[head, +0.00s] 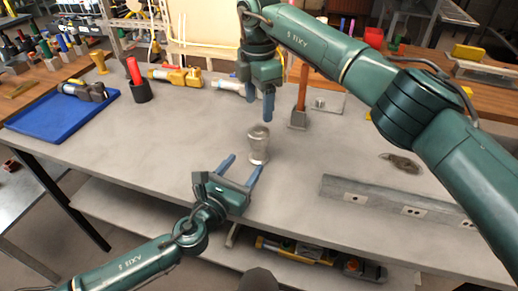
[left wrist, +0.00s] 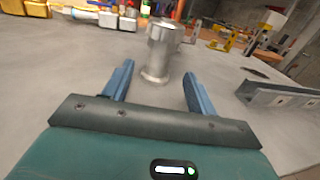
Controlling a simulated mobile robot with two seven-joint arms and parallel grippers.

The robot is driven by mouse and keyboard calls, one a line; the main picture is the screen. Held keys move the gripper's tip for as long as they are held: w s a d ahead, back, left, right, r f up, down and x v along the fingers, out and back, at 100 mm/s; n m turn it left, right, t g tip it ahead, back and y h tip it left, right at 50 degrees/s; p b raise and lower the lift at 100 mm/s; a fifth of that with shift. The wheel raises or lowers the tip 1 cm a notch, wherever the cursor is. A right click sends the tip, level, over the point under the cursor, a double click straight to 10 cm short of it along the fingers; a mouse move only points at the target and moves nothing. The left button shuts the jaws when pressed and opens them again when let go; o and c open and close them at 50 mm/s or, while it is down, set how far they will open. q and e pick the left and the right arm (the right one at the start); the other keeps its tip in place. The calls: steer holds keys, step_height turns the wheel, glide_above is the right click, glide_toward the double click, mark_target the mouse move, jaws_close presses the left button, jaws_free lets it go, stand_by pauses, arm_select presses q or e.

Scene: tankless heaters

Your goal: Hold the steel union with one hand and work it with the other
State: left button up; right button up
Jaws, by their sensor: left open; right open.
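The steel union (head: 258,144) stands upright on the grey workbench (head: 320,153). It also shows in the left wrist view (left wrist: 157,52), just beyond the fingertips and roughly between their lines. My left gripper (head: 244,163) is open and empty, low in front of the union, its blue fingers pointing toward it; its fingers also show in the left wrist view (left wrist: 160,78). My right gripper (head: 259,110) is above the union with its fingers pointing down. It is open and apart from the union, with a gap below the fingertips.
A grey metal rail with sockets (head: 385,203) lies at the front right. A hammer (head: 300,105) stands behind the union to the right. A blue tray (head: 50,120) holds a tool at the far left. A dark cup with a red handle (head: 140,88) stands back left. Bench left of the union is clear.

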mark_target(255, 151)
arm_select(q)
steer(key=x, duration=0.6)
steer(key=shift+w+d, duration=0.15)
steer(key=shift+w, duration=0.2)
steer(key=shift+c, duration=0.5)
jaws_close()
